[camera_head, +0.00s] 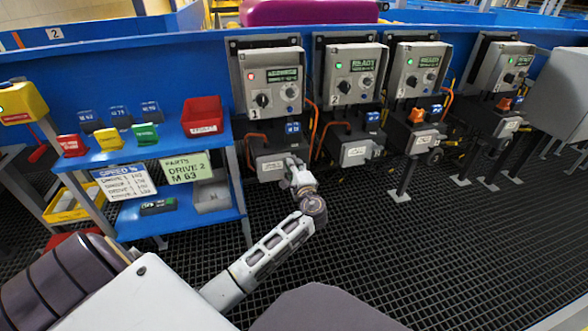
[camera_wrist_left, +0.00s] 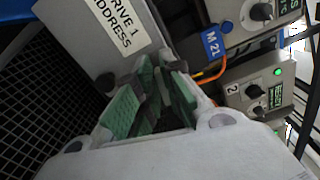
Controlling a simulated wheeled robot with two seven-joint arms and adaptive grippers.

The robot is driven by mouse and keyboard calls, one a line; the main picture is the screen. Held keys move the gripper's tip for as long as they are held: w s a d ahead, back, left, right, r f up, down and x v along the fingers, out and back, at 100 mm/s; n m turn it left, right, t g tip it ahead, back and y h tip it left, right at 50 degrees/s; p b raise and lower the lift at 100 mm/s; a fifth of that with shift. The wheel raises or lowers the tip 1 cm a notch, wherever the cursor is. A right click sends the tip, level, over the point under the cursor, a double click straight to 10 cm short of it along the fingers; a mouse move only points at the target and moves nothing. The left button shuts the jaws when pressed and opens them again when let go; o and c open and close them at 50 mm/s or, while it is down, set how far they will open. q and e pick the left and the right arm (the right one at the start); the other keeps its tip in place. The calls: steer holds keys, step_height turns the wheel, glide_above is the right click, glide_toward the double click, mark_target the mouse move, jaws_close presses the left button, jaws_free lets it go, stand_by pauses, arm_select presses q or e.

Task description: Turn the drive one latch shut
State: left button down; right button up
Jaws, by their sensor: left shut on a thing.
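The drive one box (camera_head: 268,158) is a grey unit below the control panel marked 1. My left gripper (camera_head: 291,164) reaches the front of this box. In the wrist view its green pads (camera_wrist_left: 152,92) are closed in on a small dark part, which I take to be the drive one latch. The pads hide most of it, so its angle cannot be told. My right gripper is not in view.
The drive one panel (camera_head: 271,82) shows a red light; panel 2 (camera_head: 355,76) shows green. Orange cables hang beside the drives. A blue shelf (camera_head: 178,140) with coloured bins and a DRIVE 2 M 63 sign stands left. Open grating (camera_head: 350,250) lies in front.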

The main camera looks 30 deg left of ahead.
arm_select(q)
steer(key=shift+f+n+b, duration=0.25)
steer(key=shift+n+b, duration=0.35)
steer(key=shift+n, duration=0.6)
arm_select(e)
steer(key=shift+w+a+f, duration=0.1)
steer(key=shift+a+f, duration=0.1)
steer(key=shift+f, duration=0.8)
arm_select(q)
steer(key=c, duration=1.5)
jaws_free()
steer(key=shift+a, duration=0.1)
steer(key=shift+c, duration=0.2)
steer(key=v, duration=1.2)
